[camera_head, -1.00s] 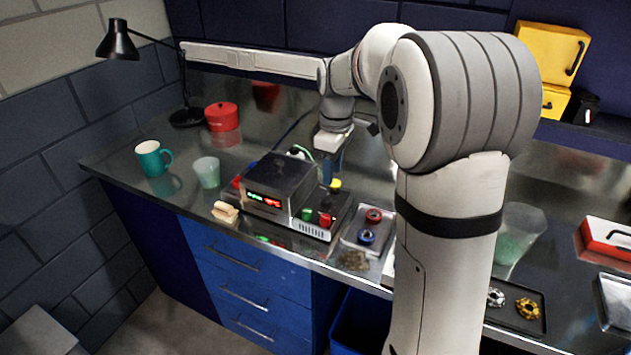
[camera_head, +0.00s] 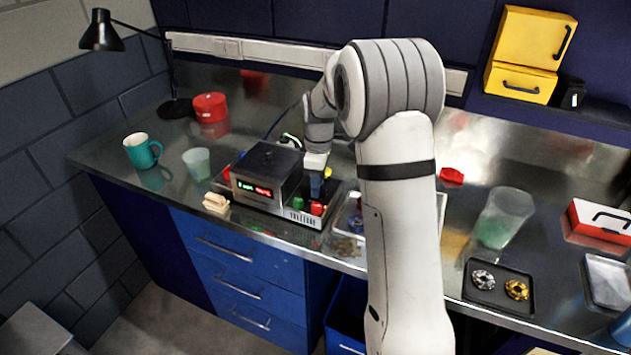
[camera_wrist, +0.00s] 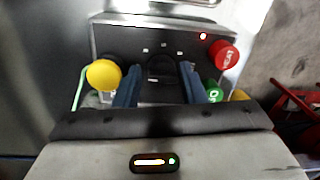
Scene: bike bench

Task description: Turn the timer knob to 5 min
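The timer unit is a dark box (camera_head: 268,165) with a lit green and red display, and a low control panel stands at its right. In the wrist view a black knob (camera_wrist: 162,68) sits on the panel, with small white marks beyond it. My gripper (camera_wrist: 160,88) has its two blue fingers on either side of this knob, spread apart; I cannot tell whether they touch it. In the head view my gripper (camera_head: 315,186) points down over the panel, and the arm hides part of it. The knob's setting is not readable.
Close to the fingers are a yellow knob (camera_wrist: 103,74), a red button (camera_wrist: 224,54) and a green button (camera_wrist: 214,91). A teal mug (camera_head: 140,151), a translucent cup (camera_head: 197,163) and a beige block (camera_head: 216,203) stand left. A tray with two discs (camera_head: 499,302) lies right.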

